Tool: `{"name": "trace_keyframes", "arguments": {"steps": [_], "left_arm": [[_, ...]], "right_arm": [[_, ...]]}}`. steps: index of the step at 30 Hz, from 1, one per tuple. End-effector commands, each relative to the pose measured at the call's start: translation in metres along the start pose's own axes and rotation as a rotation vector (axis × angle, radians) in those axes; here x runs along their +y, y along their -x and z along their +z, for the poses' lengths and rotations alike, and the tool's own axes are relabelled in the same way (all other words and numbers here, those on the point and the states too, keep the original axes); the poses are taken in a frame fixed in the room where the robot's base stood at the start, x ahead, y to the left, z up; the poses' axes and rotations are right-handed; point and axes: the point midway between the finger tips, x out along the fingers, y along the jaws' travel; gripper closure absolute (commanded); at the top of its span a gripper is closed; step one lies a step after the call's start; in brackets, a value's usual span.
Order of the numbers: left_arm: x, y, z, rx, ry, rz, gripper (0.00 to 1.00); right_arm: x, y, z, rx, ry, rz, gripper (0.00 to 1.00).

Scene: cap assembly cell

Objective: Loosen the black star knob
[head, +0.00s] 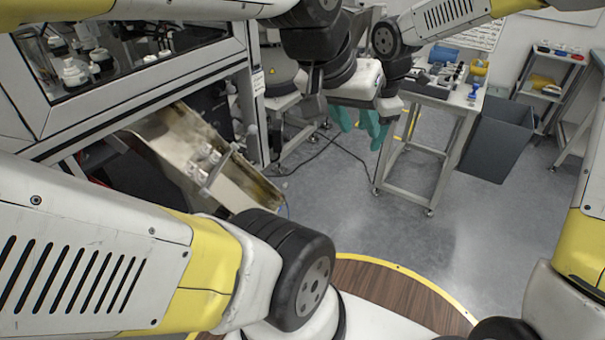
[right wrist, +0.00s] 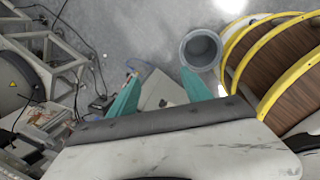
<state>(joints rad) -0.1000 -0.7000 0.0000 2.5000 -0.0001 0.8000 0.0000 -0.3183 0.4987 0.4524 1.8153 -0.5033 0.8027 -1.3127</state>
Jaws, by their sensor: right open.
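I cannot make out the black star knob in either view. My right gripper (right wrist: 155,84) is open, with two teal fingers spread apart and nothing held between them. Its teal fingertips also show in the head view (head: 362,128), hanging above the floor left of the small work table. Beyond the fingers in the right wrist view is a pale panel (right wrist: 160,92) with a small dark spot, too small to name. My left arm reaches across the top of the head view, with its dark wrist close beside the right hand. Its fingers cannot be made out.
A machine cabinet (head: 120,95) with a window stands at left, with a sloping metal chute (head: 175,150) below it. A small wheeled table (head: 440,100) holds several parts. A grey bin (head: 495,140) stands beside it. A cable lies on the floor (head: 440,250), which is otherwise mostly clear.

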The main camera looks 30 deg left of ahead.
Motion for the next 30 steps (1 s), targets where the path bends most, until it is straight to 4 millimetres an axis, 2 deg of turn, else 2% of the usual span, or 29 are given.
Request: {"name": "trace_keyframes", "arguments": {"steps": [1, 6, 9, 13, 18, 23, 30], "left_arm": [[0.000, 0.000, 0.000, 0.000, 0.000, 0.000, 0.64], [0.000, 0.000, 0.000, 0.000, 0.000, 0.000, 0.64], [0.000, 0.000, 0.000, 0.000, 0.000, 0.000, 0.64], [0.000, 0.000, 0.000, 0.000, 0.000, 0.000, 0.64], [0.000, 0.000, 0.000, 0.000, 0.000, 0.000, 0.64], [0.000, 0.000, 0.000, 0.000, 0.000, 0.000, 0.64], [0.000, 0.000, 0.000, 0.000, 0.000, 0.000, 0.64]], "right_arm": [[0.013, -0.026, -0.023, 0.034, 0.124, -0.014, 0.43], [0.045, -0.098, -0.093, 0.134, 0.524, -0.016, 0.43], [0.054, -0.137, -0.134, 0.193, 0.722, -0.002, 0.43], [0.058, -0.176, -0.174, 0.254, 0.913, 0.020, 0.43], [0.058, -0.200, -0.199, 0.289, 1.028, 0.040, 0.43], [0.057, -0.213, -0.207, 0.298, 1.054, 0.043, 0.43], [0.052, -0.249, -0.216, 0.298, 1.053, 0.043, 0.43]]}}
